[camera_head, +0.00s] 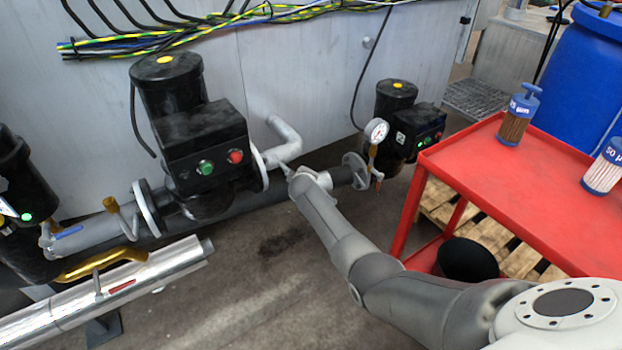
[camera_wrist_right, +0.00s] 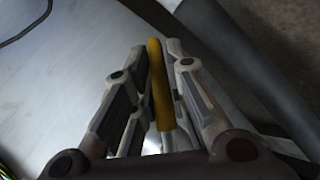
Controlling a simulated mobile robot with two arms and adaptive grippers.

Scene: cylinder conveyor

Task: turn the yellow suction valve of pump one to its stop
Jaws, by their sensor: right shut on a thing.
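My right arm reaches in from the lower right in the head view, and its gripper (camera_head: 285,170) is at the grey pipe beside the middle black pump (camera_head: 190,130). In the right wrist view, a straight yellow handle (camera_wrist_right: 159,85) stands between the fingers of my right gripper (camera_wrist_right: 155,48), which is shut on it. In the head view the gripper and wrist hide this yellow handle, so its angle to the pipe cannot be told there. My left gripper is not in view.
A silver pipe (camera_head: 170,268) with a bent golden lever (camera_head: 95,268) runs across the lower left. A second pump (camera_head: 395,100) with a gauge (camera_head: 376,131) stands behind. A red cart (camera_head: 480,165) is right of my arm. The floor (camera_head: 250,300) in front is clear.

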